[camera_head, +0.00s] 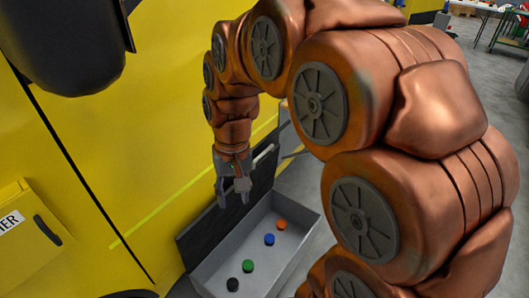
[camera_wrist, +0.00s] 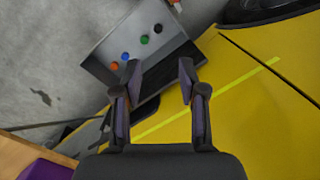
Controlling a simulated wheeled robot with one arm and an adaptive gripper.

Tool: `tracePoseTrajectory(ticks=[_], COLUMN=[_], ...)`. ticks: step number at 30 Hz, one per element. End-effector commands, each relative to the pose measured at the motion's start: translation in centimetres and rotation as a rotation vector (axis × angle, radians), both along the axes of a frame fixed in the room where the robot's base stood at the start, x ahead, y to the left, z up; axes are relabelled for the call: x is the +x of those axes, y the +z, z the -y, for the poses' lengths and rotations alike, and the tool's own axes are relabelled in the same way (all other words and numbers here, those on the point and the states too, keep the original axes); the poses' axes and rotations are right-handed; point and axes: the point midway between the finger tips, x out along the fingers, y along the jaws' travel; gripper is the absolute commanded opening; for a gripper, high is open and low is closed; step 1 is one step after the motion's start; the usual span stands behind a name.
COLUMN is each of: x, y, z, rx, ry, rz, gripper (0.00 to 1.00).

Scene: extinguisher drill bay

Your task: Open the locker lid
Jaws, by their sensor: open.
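A grey open-topped box, seemingly the locker (camera_head: 283,267), sits low beside the yellow wall with several coloured discs inside. A dark panel, seemingly its lid (camera_head: 203,235), stands raised along the wall side, so the inside shows. In the wrist view the box (camera_wrist: 98,66) is at upper middle and the dark panel (camera_wrist: 163,72) lies beyond my fingertips. My gripper (camera_head: 234,190) is open and empty above the panel side of the box. In the wrist view its fingers (camera_wrist: 160,70) are apart with nothing between them. I cannot tell whether they touch the panel.
The yellow wall (camera_head: 130,170) rises close on the left. A yellow cabinet (camera_head: 25,235) with a black handle is at lower left. A light grey bar (camera_head: 264,154) shows just behind my gripper.

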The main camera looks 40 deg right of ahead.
Motion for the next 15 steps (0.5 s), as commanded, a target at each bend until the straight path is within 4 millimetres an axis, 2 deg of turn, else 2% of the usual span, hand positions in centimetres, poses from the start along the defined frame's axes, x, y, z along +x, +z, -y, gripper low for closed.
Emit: tracePoseTrajectory(ticks=[3, 15], x=[3.2, 13.2], y=[-0.6, -2.9], z=[1.1, 5.9], rx=[0.012, 0.051], ry=[-0.06, -0.265], rz=[0.013, 0.065], gripper=[0.41, 0.41])
